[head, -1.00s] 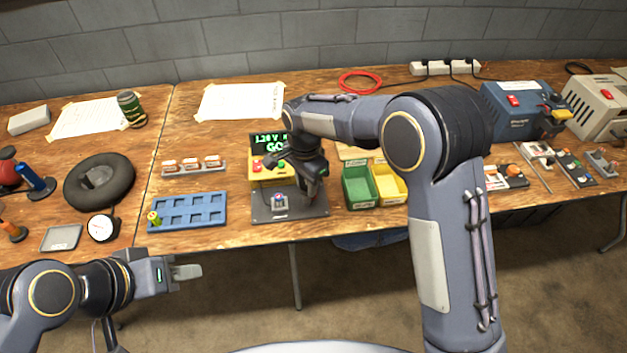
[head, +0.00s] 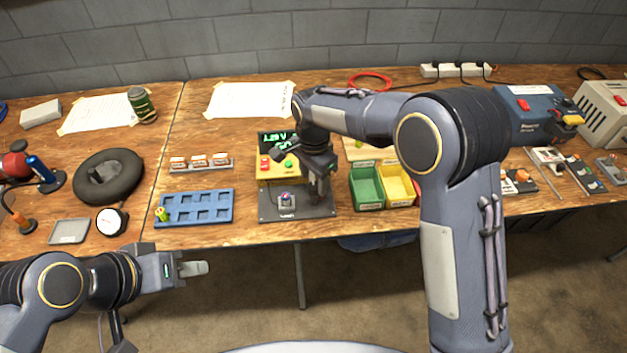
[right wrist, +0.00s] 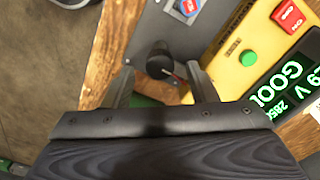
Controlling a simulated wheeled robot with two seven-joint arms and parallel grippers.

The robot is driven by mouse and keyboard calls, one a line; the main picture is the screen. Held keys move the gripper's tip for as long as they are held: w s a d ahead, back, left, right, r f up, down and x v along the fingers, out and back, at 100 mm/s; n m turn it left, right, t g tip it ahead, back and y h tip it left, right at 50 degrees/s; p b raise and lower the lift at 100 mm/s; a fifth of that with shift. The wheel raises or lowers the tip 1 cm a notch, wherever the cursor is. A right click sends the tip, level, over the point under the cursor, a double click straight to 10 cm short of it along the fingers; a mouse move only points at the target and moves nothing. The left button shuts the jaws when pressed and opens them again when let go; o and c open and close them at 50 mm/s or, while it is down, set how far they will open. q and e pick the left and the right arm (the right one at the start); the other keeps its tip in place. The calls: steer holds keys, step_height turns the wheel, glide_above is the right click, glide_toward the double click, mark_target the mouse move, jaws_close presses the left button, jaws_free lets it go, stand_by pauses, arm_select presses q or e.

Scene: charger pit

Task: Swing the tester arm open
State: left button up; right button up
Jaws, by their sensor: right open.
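The tester is a yellow box (head: 268,174) with a dark screen (head: 270,143) showing green text, behind a dark grey plate (head: 278,212) with a small socket (head: 287,200). In the right wrist view the screen (right wrist: 295,78) reads "GOOD". A black round knob (right wrist: 159,62), apparently the tester arm's handle, lies between the fingers of my right gripper (right wrist: 161,84), which are apart and not closed on it. My right gripper (head: 319,187) hides most of the arm in the head view. My left gripper (head: 196,268) hangs before the table edge, seen side-on, its opening unclear.
A blue tray (head: 181,221) with one small cell lies left of the tester. Green (head: 364,194) and yellow (head: 399,197) bins stand close on the right. A rack (head: 203,167) with several cells lies behind the tray. Bare wood lies between tray and tester.

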mark_target(316, 186)
step_height(316, 186, up, 6)
steer(key=shift+r, duration=0.1)
stand_by(0.5)
steer(key=shift+d+r, duration=0.2)
steer(key=shift+d, duration=0.05)
steer(key=s+d+r+n+t+y+p, duration=0.1)
steer(key=s+d+r+n+y, duration=0.1)
steer(key=s+d+r, duration=0.5)
steer(key=s+d+r+n+t+y+p, duration=0.1)
steer(key=s+d+r+n+y, duration=0.15)
steer(key=s+d, duration=0.55)
steer(key=s+d+f+n+t+p, duration=0.1)
steer(key=s+d+f+n+t, duration=0.1)
steer(key=s, duration=1.1)
steer(key=d+n+t, duration=0.1)
steer(key=d+n, duration=0.1)
steer(key=d, duration=0.1)
steer(key=shift+s+t+h, duration=0.15)
steer(key=shift+t+h, duration=0.15)
steer(key=shift+h, duration=0.05)
